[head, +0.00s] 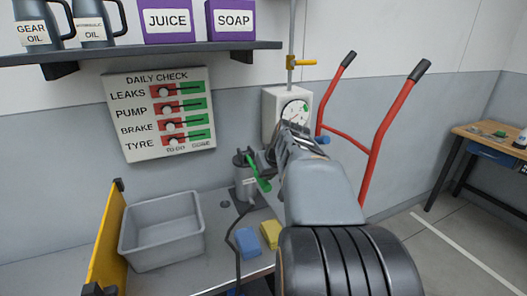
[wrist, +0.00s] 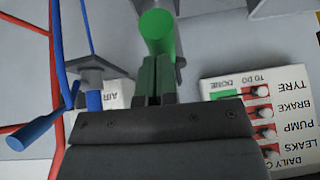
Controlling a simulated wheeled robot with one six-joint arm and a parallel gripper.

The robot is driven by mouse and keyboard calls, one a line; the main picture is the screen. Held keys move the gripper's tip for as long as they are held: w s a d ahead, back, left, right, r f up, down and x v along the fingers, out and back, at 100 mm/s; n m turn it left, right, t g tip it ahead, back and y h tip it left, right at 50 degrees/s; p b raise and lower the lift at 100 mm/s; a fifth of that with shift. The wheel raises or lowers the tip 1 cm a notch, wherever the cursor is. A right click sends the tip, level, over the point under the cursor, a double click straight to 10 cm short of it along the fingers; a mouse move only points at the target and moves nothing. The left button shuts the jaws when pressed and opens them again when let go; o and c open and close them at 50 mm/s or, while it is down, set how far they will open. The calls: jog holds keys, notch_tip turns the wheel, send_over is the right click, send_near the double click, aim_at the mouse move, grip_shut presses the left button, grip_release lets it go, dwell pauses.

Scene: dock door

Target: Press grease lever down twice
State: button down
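The grease pump is a grey canister (head: 243,182) with a dark top, standing on the grey bench top. Its green lever (head: 258,174) slants down to the right in the head view. In the wrist view the lever's green grip (wrist: 157,32) lies just beyond my fingertips, in line with them. My gripper (head: 268,156) reaches in from the right beside the lever. In the wrist view my gripper's fingers (wrist: 155,78) are together, with only a thin line between them. I cannot tell whether they touch the lever. My arm hides part of the bench and wall behind.
A grey bin (head: 162,232), a blue sponge (head: 234,242) and a yellow sponge (head: 270,234) are on the bench. A daily check board (head: 160,115) and a gauge box (head: 285,108) hang behind. A red hand truck (head: 390,125) stands right of my arm.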

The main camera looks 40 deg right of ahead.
jog(key=r+p, duration=0.1)
jog(key=r, duration=0.2)
jog(key=r+p, duration=0.1)
jog(key=shift+s+d+r+p, duration=0.3)
jog(key=shift+s+d, duration=0.05)
jog(key=shift+s, duration=0.05)
jog(key=v, duration=0.9)
jog(key=shift+s+a+f, duration=0.15)
jog(key=shift+s, duration=0.2)
jog(key=w+d+r+g+y+p, duration=0.1)
jog(key=w+d+r+g+p, duration=0.1)
jog(key=w+r+g+p, duration=0.3)
jog(key=w+r+p, duration=0.4)
jog(key=r+p, duration=0.1)
jog(key=p, duration=0.4)
jog(key=shift+d+r, duration=0.3)
jog(key=shift+d, duration=0.1)
jog(key=shift+w, duration=0.1)
